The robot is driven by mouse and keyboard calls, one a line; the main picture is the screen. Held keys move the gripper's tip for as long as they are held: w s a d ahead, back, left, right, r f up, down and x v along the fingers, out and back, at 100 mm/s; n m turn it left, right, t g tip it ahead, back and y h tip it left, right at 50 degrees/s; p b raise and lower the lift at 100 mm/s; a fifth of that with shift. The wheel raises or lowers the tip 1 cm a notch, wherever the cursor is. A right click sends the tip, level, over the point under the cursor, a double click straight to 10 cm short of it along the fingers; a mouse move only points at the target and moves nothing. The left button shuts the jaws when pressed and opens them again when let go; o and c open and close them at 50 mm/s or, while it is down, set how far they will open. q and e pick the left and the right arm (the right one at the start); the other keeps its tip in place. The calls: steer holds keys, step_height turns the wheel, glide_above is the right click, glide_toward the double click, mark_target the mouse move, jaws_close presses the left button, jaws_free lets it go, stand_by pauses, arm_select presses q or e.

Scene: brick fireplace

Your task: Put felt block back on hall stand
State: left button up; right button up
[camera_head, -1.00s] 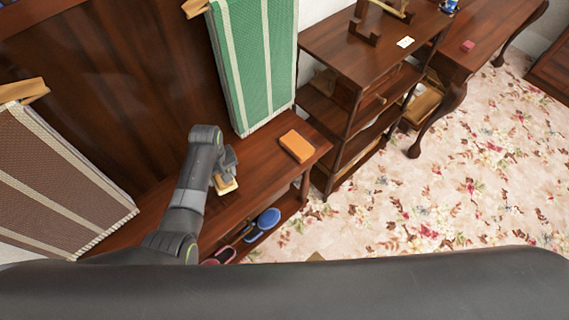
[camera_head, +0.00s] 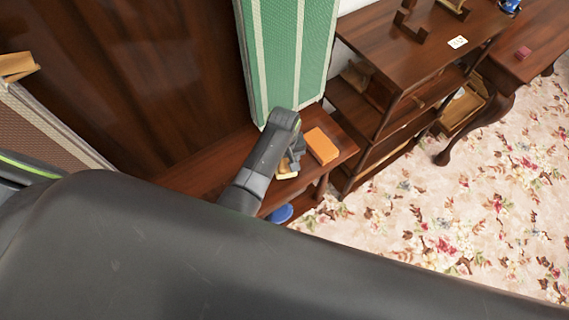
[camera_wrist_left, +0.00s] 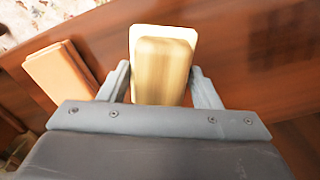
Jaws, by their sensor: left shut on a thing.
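The felt block (camera_head: 287,172) is a pale wooden grip on a cream base. It shows between the fingers in the left wrist view (camera_wrist_left: 163,65). My left gripper (camera_head: 293,160) is shut on it, over the hall stand's dark red-brown shelf (camera_head: 213,165). I cannot tell whether the block's base touches the shelf. An orange block (camera_head: 321,146) lies on the shelf just right of the gripper, apart from the felt block; it also shows at the left in the wrist view (camera_wrist_left: 60,75). My right gripper is not in view.
A blue item (camera_head: 280,214) lies below the shelf, mostly hidden. An open shelf unit (camera_head: 400,55) stands to the right. Floral carpet (camera_head: 450,220) is clear in front of it. My dark body covers the lower left.

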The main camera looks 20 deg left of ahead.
mark_target(285, 164)
arm_select(q)
step_height(285, 164, down, 3)
steer(key=shift+w+d+f, duration=0.1)
steer(key=shift+w, duration=0.05)
steer(key=shift+f, duration=0.4)
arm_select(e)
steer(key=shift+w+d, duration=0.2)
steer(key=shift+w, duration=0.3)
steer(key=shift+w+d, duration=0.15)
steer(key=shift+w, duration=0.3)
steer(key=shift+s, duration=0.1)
arm_select(q)
steer(key=shift+f, duration=0.15)
steer(key=o, duration=0.9)
steer(key=shift+o, duration=0.2)
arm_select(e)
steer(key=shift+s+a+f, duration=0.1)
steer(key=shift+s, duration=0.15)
arm_select(q)
step_height(285, 164, up, 12)
steer(key=shift+r, duration=0.2)
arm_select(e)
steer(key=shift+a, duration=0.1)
